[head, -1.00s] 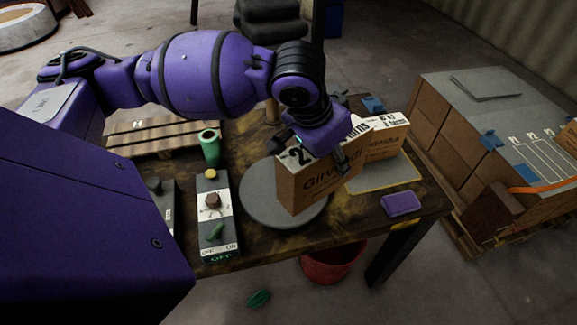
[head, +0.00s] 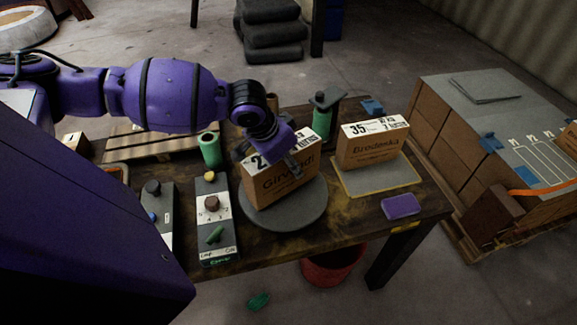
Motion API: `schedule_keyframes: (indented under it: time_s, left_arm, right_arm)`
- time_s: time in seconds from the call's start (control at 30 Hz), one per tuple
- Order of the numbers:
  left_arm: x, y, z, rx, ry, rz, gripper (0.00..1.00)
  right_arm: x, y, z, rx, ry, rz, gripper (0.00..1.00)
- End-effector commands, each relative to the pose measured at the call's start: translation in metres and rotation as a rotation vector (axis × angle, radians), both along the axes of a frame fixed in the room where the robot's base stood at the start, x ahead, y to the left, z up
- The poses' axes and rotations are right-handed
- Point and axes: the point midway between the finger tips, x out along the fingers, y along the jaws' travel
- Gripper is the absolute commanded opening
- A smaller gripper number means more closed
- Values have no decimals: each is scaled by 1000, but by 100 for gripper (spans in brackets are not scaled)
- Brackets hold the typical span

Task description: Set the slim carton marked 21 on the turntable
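The slim carton (head: 283,184), printed "Girvandi", is upright over the grey turntable (head: 300,216). Its top label shows a 2, and the rest of the number is hidden behind my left gripper. My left gripper (head: 293,168) comes in from the left and is shut on the carton's upper part. The carton's base appears at the disc's surface, but I cannot tell whether it rests on it or hangs just above. My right gripper is not in view.
A carton marked 35 (head: 372,148) stands on a yellow-edged mat (head: 380,179) to the right. A purple block (head: 401,205) lies at the front right. A control box (head: 214,222) and a green cup (head: 210,149) are left of the turntable. A red bucket (head: 332,265) is below the table.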

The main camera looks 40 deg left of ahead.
Motion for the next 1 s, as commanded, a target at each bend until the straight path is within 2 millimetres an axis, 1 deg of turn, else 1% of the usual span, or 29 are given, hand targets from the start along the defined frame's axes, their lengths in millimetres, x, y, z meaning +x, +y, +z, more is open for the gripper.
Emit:
schedule_keyframes:
  time_s: [0.03,0.1,0.47,0.5,0.6,0.63,0.9,1.0]
  left_arm:
    - [0,-1,-9,-2,1,0,0]
    - [0,-1,-14,-1,-1,0,0]
    - [1,-1,-16,-1,-3,0,0]
    - [0,-1,-17,0,0,0,49]
    - [0,-1,-17,0,1,0,62]
    - [0,-1,-17,0,1,0,65]
    - [0,-1,-17,0,1,0,65]
    - [0,-1,-14,0,0,-1,65]
  right_arm:
    - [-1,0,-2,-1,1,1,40]
    - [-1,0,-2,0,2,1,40]
    - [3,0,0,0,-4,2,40]
    - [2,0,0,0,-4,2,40]
    - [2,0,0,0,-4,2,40]
    - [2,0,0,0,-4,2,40]
    - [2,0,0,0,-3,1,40]
    - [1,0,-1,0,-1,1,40]
